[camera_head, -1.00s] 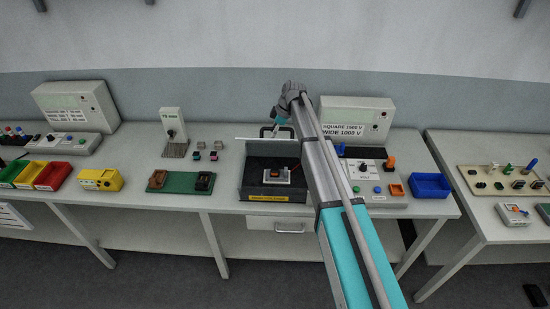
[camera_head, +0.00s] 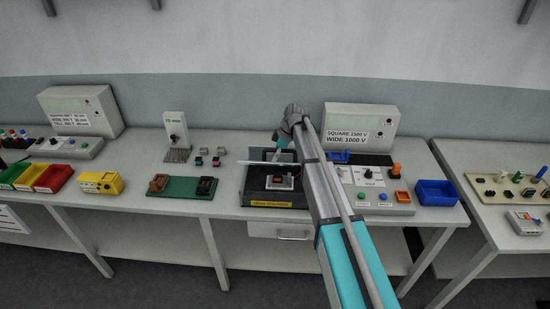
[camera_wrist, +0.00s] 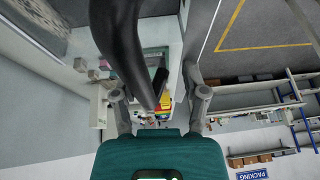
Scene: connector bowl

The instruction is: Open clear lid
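A black box (camera_head: 255,197) with a yellow front label stands on the middle bench, with a small grey device with an orange part (camera_head: 280,182) inside. A thin pale strip (camera_head: 262,162), apparently an edge of the clear lid, runs along its back top; the clear panel itself is hard to make out. My gripper (camera_head: 278,151) is just above the back of the box, close to this strip. I cannot tell whether it touches. In the wrist view my gripper (camera_wrist: 155,98) shows dark curved parts and grey links; its grip is unclear.
A control panel (camera_head: 375,190) with knobs and a blue bin (camera_head: 436,192) stand right of the box. A green tray (camera_head: 182,188) with two connectors and a yellow box (camera_head: 100,182) lie left. A grey cabinet (camera_head: 358,126) stands behind. Bench between tray and box is clear.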

